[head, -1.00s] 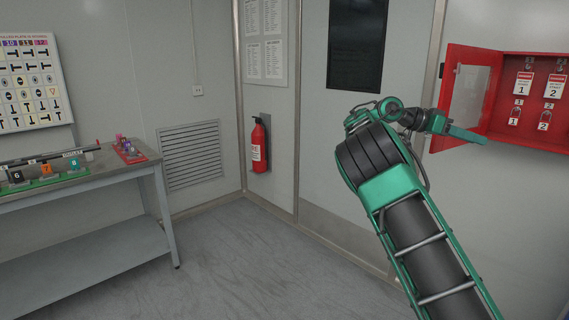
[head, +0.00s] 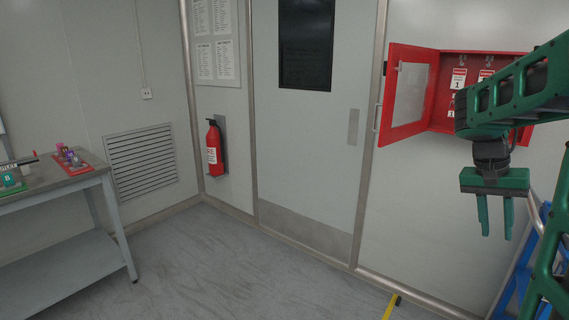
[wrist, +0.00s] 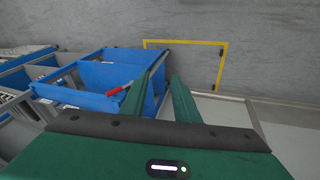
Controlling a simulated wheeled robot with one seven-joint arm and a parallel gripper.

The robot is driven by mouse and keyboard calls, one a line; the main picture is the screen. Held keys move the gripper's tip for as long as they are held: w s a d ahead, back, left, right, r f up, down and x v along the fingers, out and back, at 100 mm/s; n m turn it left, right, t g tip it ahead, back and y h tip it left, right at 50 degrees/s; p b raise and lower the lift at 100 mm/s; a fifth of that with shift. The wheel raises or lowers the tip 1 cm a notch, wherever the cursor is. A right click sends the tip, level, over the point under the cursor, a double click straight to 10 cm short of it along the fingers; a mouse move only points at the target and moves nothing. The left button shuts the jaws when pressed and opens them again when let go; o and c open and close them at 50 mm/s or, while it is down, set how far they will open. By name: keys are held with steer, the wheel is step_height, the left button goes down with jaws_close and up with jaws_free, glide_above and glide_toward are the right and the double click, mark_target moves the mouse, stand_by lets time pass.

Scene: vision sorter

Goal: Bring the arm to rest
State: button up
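My green arm is at the right of the head view, bent, with my gripper (head: 497,218) hanging downward from it. Its two green fingers are apart, with nothing between them. In the wrist view my gripper (wrist: 169,88) shows both fingers pointing out over the floor, with a gap between them and no object held. My gripper hangs in front of the wall, below the open red cabinet (head: 415,100).
A grey workbench (head: 70,185) with small coloured items stands at the left. A fire extinguisher (head: 214,148) hangs beside the door (head: 300,150). Blue shelving (wrist: 100,90) lies close below my gripper, left in the wrist view. Yellow tape (wrist: 222,68) marks the floor.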

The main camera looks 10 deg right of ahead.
steer(key=s+a+f+n+y, duration=0.2)
steer(key=s+a+f, duration=0.1)
steer(key=s+a, duration=0.5)
steer(key=s+a+f+n+t+y, duration=0.1)
steer(key=s+a+f+n, duration=0.2)
steer(key=s+a, duration=0.6)
steer(key=shift+s+a+f+y, duration=0.2)
steer(key=shift+a+f+y, duration=0.2)
steer(key=shift+a+f, duration=0.1)
